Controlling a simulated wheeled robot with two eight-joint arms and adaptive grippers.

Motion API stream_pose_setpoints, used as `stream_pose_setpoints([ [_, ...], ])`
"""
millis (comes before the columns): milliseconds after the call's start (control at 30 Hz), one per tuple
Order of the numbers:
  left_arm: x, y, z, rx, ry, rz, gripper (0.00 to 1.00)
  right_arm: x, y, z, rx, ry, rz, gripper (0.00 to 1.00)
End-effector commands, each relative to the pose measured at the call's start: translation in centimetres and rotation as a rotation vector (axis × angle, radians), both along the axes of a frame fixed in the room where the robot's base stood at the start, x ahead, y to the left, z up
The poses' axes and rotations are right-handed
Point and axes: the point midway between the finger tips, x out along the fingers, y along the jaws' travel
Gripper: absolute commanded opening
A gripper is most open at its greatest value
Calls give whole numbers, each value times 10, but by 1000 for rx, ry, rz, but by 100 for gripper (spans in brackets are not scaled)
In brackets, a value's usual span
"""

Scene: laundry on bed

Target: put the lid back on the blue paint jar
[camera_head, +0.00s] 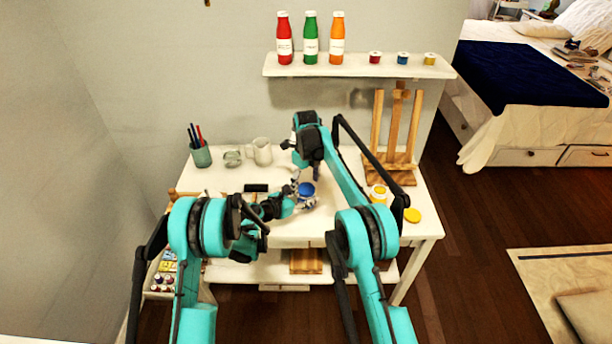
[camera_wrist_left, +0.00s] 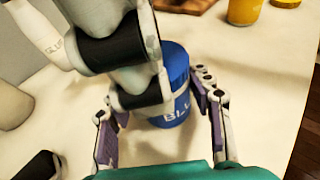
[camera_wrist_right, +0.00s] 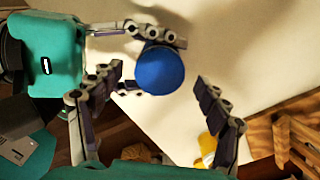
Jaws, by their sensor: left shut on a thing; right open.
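The blue paint jar (camera_wrist_left: 172,117), with a blue label, stands upright on the white table, held between the fingers of my left gripper (camera_wrist_left: 156,105). A blue lid (camera_wrist_right: 160,70) covers the jar's top; it also shows in the head view (camera_head: 306,188). I cannot tell whether it is fully seated. My right gripper (camera_wrist_right: 160,95) is open above the jar, its fingers apart on either side of the lid. In the left wrist view my right gripper's links hide part of the jar and lid.
A yellow jar (camera_head: 378,194) and its loose yellow lid (camera_head: 413,215) are on the right of the table (camera_head: 425,195). A wooden easel (camera_head: 392,145) stands behind them. A mug (camera_head: 262,152) and a pen cup (camera_head: 201,156) are at the back left. A shelf (camera_head: 350,70) hangs above.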

Motion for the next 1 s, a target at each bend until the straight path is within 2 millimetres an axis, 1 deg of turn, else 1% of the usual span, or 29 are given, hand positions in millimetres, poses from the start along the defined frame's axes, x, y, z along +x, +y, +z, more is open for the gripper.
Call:
stream_pose_setpoints([
  [167,0,0,-1,1,0,-1,0,0,0,29,0,0,0,76],
  [300,0,0,-1,1,0,-1,0,0,0,63,0,0,0,76],
  [400,0,0,-1,1,0,0,0,0,0,85,0,0,0,76],
  [467,0,0,0,1,0,0,0,0,0,95,0,0,0,76],
  [700,0,0,0,1,1,0,0,1,0,111,1,-1,0,76],
  [1000,0,0,0,0,0,0,0,0,0,115,0,-1,0,76],
])
